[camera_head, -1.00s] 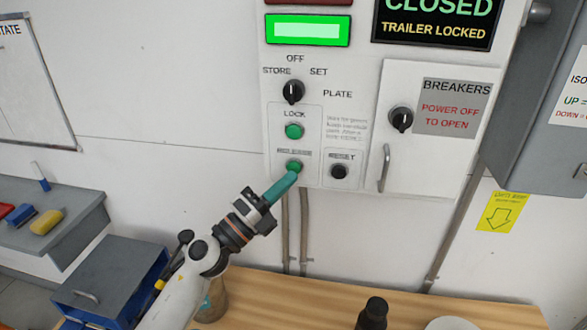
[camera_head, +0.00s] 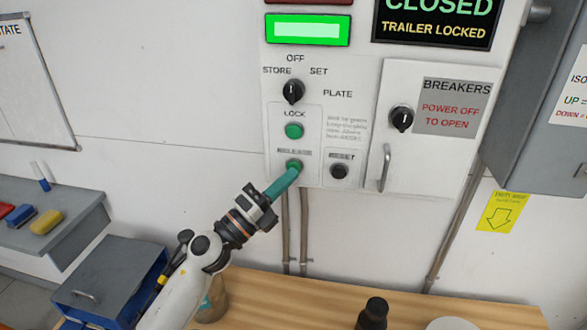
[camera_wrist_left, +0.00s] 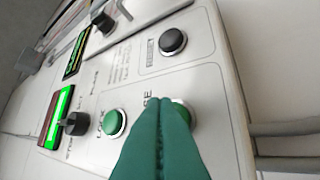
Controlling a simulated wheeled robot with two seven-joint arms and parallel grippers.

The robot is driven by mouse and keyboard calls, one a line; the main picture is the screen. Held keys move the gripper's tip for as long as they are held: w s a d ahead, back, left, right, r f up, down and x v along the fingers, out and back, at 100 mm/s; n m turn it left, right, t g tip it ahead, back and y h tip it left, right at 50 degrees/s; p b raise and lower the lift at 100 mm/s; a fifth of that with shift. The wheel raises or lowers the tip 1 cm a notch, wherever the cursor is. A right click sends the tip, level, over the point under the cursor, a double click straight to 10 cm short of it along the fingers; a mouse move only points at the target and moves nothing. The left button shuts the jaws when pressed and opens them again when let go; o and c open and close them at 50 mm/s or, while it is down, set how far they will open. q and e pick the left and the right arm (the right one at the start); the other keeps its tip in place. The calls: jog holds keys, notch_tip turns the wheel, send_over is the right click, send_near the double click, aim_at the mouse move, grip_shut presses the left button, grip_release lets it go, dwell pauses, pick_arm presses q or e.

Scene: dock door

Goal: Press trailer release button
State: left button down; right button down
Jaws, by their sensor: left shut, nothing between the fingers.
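The white control panel (camera_head: 350,175) is on the wall. The green RELEASE button (camera_head: 294,163) is low on it, below the green LOCK button (camera_head: 294,131). My left gripper (camera_head: 294,171) is shut and empty, its teal fingertips at the lower part of the RELEASE button; I cannot tell if they touch or push it in. In the left wrist view the fingers (camera_wrist_left: 165,115) hide much of the RELEASE button (camera_wrist_left: 186,112), whose right edge shows. The display (camera_head: 433,22) reads CLOSED, TRAILER LOCKED. My right gripper is not in view.
The black RESET button (camera_head: 339,171) is just right of the fingertips. A black selector knob (camera_head: 293,92) is above LOCK. The breakers door (camera_head: 430,150) has a handle and stands right of RESET. A wooden table (camera_head: 290,300) with a dark bottle (camera_head: 372,314) is below.

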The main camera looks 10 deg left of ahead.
pick_arm(q)
jog(key=shift+w, duration=0.4)
jog(key=shift+s, duration=0.1)
dwell(0.5)
jog(key=shift+s, duration=0.75)
jog(key=s+p, duration=0.1)
jog(key=s, duration=0.4)
dwell(0.3)
